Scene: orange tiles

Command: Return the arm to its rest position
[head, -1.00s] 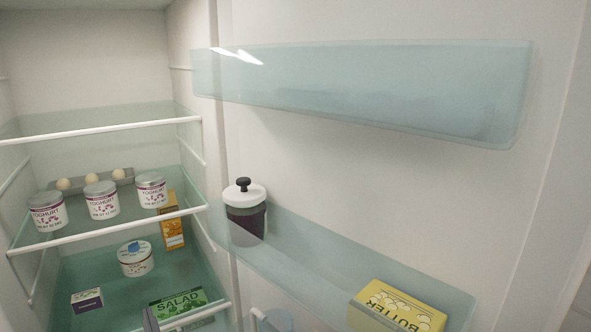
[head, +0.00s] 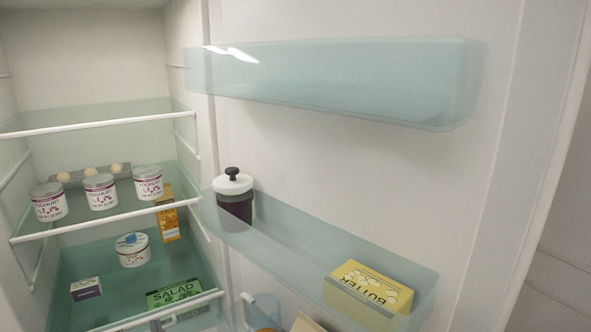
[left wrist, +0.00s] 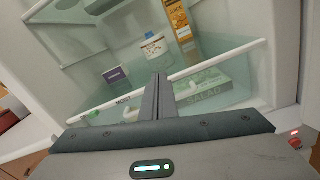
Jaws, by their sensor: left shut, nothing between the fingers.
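My left gripper (left wrist: 158,82) shows in the left wrist view with its two grey fingers together, shut and empty. It points toward the lower fridge shelf, in front of the green salad box (left wrist: 200,92). In the head view only a small dark tip of the left gripper (head: 157,325) shows at the bottom edge, below the salad box (head: 174,293). The rest of the left arm is out of the head view. My right gripper is in neither view.
The open fridge shelf (head: 105,228) holds yoghurt tubs (head: 101,192). Below are a small white tub (head: 133,250), a small purple-white box (head: 86,289) and an orange carton (head: 168,218). The door rack (head: 290,240) holds a dark jar (head: 235,207) and a butter box (head: 368,288).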

